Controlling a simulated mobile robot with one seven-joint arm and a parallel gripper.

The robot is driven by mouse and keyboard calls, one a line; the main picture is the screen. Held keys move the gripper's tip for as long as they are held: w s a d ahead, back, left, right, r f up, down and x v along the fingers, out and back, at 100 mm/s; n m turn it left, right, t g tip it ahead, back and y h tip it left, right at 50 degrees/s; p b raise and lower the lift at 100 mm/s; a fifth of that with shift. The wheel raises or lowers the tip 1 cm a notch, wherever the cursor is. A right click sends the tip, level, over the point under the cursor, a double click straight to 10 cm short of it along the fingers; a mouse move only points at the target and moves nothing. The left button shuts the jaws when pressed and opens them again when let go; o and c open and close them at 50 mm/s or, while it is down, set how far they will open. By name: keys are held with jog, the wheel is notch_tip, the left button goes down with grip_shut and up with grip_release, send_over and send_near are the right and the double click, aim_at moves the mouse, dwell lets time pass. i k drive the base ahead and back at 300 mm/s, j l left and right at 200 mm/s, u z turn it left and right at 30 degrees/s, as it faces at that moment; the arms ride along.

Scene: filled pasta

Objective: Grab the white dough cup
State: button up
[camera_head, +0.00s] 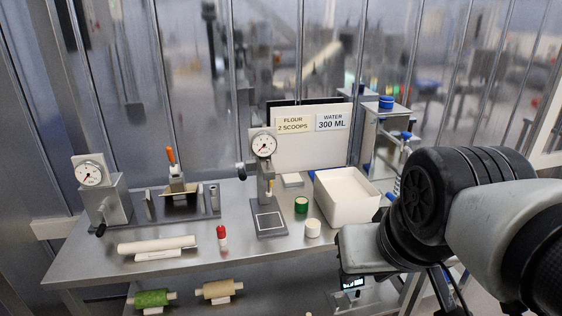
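A small white cup-like cylinder (312,228) stands upright near the front edge of the steel table, right of the middle. It looks like the white dough cup; I cannot see inside it. My arm comes in from the right, and its nearest visible link is a little to the right of the white cup. My gripper's fingers cannot be made out, so I cannot see whether they are open or shut.
A green cylinder (301,204) stands just behind the cup, and a white open bin (345,196) behind to the right. A gauge press (266,190) and a red-capped bottle (222,238) are to the left. A white roller (157,246) lies at the front left.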

aim_at(311, 227)
jog(key=i+l+z, duration=0.1)
jog(key=i, duration=0.5)
jog(key=i+l+z, duration=0.1)
jog(key=i+l, duration=0.15)
jog(key=i, duration=0.35)
